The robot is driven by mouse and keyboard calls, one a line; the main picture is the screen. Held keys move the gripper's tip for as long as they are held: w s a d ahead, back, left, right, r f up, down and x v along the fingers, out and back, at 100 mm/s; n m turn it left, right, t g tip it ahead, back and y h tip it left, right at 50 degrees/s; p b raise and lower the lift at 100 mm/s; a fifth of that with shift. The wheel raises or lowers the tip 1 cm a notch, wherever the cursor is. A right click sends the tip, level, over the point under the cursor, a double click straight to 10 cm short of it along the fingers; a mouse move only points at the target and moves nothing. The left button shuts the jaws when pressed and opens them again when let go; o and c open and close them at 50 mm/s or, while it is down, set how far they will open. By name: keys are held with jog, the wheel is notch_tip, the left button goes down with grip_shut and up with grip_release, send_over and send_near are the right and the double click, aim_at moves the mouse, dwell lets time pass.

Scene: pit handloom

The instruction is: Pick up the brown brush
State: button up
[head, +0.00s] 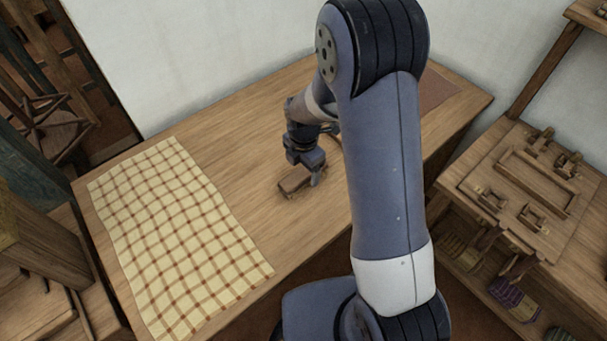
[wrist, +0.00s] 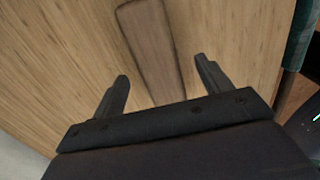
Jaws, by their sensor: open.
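The brown brush (head: 294,184) lies on the wooden table near its middle, to the right of the checked cloth. In the wrist view the brush (wrist: 152,45) shows as a long brown block running up from between the fingers toward the top edge. My gripper (head: 316,178) is close to the brush in the head view. In the wrist view my gripper (wrist: 162,80) is open, with one finger on each side of the brush's line and bare wood showing between. I see no contact. The gripper hides part of the brush in the head view.
A yellow checked cloth (head: 175,235) covers the table's left part. A brown flat piece (head: 436,92) lies at the table's far right, partly behind my arm. A wooden stand (head: 530,190) with fittings is at the right. The wooden table (head: 235,130) is bare around the brush.

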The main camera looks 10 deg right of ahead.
aim_at(304, 173)
jog(key=shift+f, duration=1.25)
jog(key=c, duration=1.1)
notch_tip(304, 173, up, 10)
jog(key=shift+r+b, duration=0.1)
jog(key=shift+b, duration=0.25)
jog(key=o, duration=0.5)
jog(key=c, duration=0.4)
